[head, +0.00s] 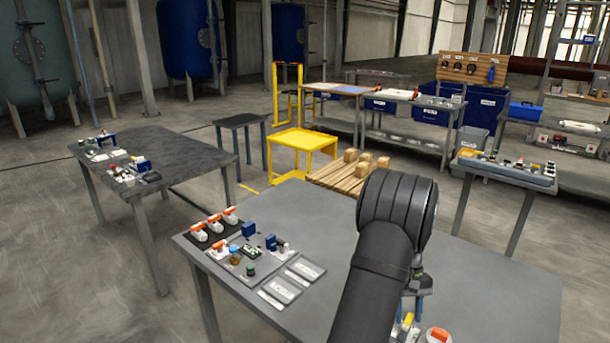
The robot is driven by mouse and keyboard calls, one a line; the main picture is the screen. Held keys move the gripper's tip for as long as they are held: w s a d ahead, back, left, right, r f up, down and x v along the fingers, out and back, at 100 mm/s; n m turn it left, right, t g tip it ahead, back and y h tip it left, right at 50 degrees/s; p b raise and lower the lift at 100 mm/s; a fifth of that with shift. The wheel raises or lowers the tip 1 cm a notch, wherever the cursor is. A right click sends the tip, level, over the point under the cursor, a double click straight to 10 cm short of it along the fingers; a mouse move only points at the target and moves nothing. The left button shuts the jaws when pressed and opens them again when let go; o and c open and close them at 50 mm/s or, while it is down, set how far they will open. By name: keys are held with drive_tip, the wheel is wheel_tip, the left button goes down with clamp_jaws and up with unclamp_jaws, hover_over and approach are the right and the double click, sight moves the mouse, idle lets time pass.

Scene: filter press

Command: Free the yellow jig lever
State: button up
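A small yellow part (407,319), which looks like the yellow jig lever, shows at the bottom of the head view, near the front of the grey table (490,290). It sits among small pale and blue parts, and my arm covers much of the area to its left. My gripper (417,290) is mostly hidden behind my dark arm, just above the yellow part. I cannot tell whether it touches the lever or whether its fingers are open or shut.
An orange-topped white part (437,335) stands right of the yellow part, at the bottom edge. Orange-handled clamps (214,226), a blue block (248,229) and flat grey plates (285,285) occupy the table's left side. The table's right side looks bare.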

sight(409, 320)
drive_tip(key=shift+r, duration=0.1)
wheel_tip(409, 320, up, 17)
drive_tip(key=s+m+t, duration=0.1)
drive_tip(key=m+t, duration=0.3)
drive_tip(key=m, duration=0.3)
wheel_tip(409, 320, down, 17)
drive_tip(key=shift+f, duration=0.2)
clamp_jaws()
